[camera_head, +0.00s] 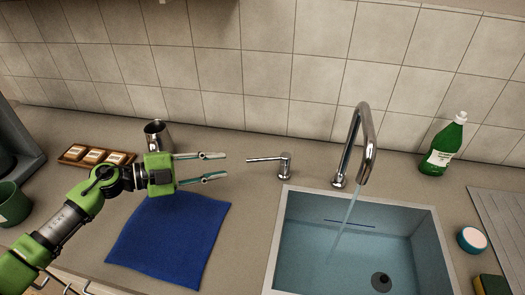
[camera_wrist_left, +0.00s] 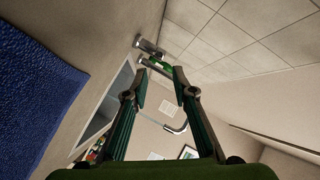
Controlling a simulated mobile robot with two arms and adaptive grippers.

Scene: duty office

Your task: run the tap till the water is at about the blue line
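The tap spout (camera_head: 366,140) is a tall bent chrome pipe behind the sink (camera_head: 278,245). A thin stream of water (camera_head: 347,215) runs from it into the basin. The blue line (camera_head: 350,223) is a short dark-blue mark on the basin's far wall. The drain (camera_head: 381,282) shows at the bottom; I cannot tell how deep the water is. The chrome tap lever (camera_head: 270,160) stands left of the spout, its handle pointing left. My left gripper (camera_head: 226,166) is open and empty, a short way left of the lever, pointing at it. My right gripper is not in view.
A blue cloth (camera_head: 170,240) lies under my left arm; it also shows in the left wrist view (camera_wrist_left: 35,95). A metal cup (camera_head: 156,134) and a wooden tray (camera_head: 72,155) stand behind. A green bottle (camera_head: 442,148), round tub (camera_head: 472,239) and sponge (camera_head: 492,285) are right.

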